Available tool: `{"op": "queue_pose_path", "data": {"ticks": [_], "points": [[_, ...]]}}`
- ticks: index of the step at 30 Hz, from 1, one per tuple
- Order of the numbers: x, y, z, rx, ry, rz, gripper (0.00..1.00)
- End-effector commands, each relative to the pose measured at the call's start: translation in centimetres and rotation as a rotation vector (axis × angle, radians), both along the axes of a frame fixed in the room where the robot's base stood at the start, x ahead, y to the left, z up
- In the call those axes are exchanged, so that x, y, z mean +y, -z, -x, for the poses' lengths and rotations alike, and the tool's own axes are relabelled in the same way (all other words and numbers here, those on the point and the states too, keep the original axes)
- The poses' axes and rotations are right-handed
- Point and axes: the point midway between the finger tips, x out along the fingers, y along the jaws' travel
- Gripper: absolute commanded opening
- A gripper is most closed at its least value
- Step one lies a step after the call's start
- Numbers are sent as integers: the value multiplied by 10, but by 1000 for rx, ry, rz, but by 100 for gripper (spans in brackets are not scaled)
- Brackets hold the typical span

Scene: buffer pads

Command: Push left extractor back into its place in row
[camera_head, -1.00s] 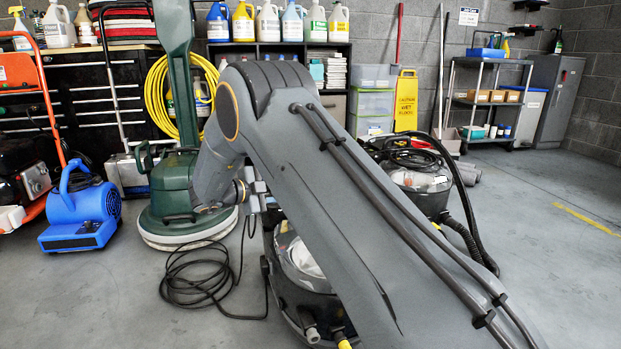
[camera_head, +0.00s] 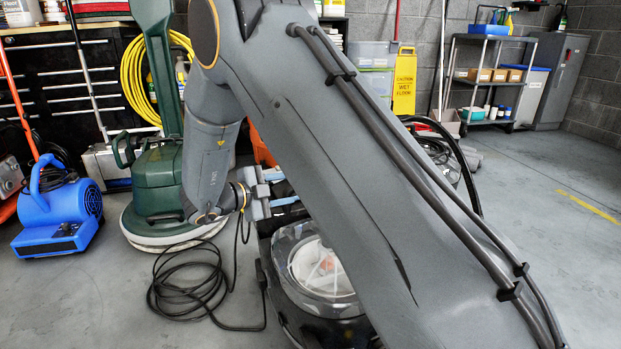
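The left extractor (camera_head: 318,268) is a black machine with a clear dome on top, standing on the floor at lower centre. My own arm crosses in front and hides its right side. My gripper (camera_head: 279,195) is at the extractor's upper rear, left of the arm link. Its fingers point right and their tips run behind the arm, so I cannot tell whether they are apart or touch the extractor. A second dark machine with black hoses (camera_head: 446,160) stands farther back on the right, mostly hidden by my arm.
A green floor machine (camera_head: 160,190) stands left of the extractor, its black cord (camera_head: 185,290) coiled on the floor. A blue blower (camera_head: 58,215) is farther left. A yellow wet-floor sign (camera_head: 404,82) and a wheeled cart (camera_head: 490,80) stand at the back. Floor at right is clear.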

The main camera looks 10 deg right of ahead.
Motion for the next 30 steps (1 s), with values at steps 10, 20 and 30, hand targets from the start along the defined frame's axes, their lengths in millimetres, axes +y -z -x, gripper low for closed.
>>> {"op": "queue_pose_path", "data": {"ticks": [10,20,30], "points": [[-34,11,-16,-2,2,0,39],[-65,17,-32,0,0,0,39],[-68,17,-33,0,-1,1,37]]}}
